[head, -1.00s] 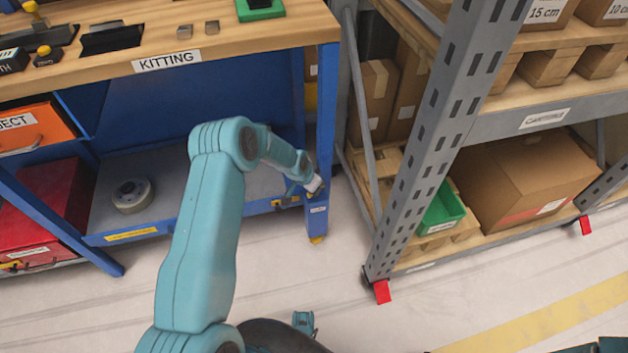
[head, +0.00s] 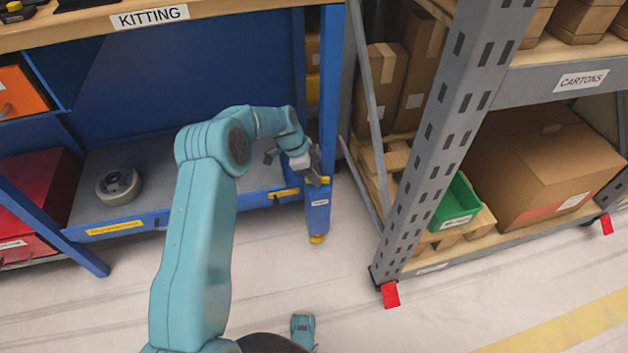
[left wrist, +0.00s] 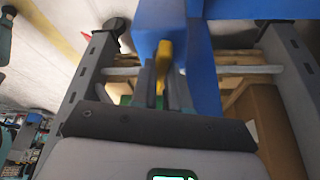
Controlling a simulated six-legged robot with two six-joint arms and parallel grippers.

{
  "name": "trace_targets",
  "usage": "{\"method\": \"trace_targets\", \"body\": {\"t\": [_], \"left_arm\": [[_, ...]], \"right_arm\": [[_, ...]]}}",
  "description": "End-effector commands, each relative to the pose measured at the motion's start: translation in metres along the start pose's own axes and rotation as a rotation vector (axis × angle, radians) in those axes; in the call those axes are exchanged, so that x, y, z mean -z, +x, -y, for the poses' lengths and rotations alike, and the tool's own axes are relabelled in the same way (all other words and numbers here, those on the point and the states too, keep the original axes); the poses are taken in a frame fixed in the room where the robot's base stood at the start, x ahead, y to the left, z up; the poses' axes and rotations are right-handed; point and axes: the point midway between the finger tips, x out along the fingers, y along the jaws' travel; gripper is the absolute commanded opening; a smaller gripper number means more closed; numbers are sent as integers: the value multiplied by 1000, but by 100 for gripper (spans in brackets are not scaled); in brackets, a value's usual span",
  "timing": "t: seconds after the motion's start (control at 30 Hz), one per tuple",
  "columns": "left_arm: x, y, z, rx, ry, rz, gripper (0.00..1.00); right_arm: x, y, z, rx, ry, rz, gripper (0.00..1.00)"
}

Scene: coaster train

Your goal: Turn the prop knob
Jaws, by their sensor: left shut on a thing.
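The prop knob is a yellow piece on the blue housing (head: 318,212) at the foot of the bench's right front leg. In the head view only a bit of yellow shows beside my fingertips. In the left wrist view the yellow knob (left wrist: 164,58) stands between the two dark fingers, against the blue housing (left wrist: 157,22). My left gripper (head: 317,178) reaches in from the left and is shut on the knob; it also shows in the left wrist view (left wrist: 162,85). The fingers hide part of the knob, and its turn angle cannot be read.
The blue kitting bench (head: 150,17) has a lower shelf (head: 165,195) with a grey wheel (head: 118,186) on it. A grey rack upright (head: 440,140) stands close to the right, with a green bin (head: 455,204) behind it.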

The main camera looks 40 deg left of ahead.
Motion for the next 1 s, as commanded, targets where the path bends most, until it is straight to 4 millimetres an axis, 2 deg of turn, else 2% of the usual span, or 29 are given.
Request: {"method": "trace_targets", "body": {"t": [0.4,0.93,0.97,1.0], "left_arm": [[-2,1,2,-70,166,5,0],[-2,0,2,-78,186,6,0],[-2,0,2,-78,186,6,18],[-2,0,2,-78,186,5,31]], "right_arm": [[8,12,-4,1,-8,-28,43],[9,13,-4,1,-8,-32,43],[9,13,-4,1,-8,-32,43],[9,13,-4,1,-8,-32,43]]}}
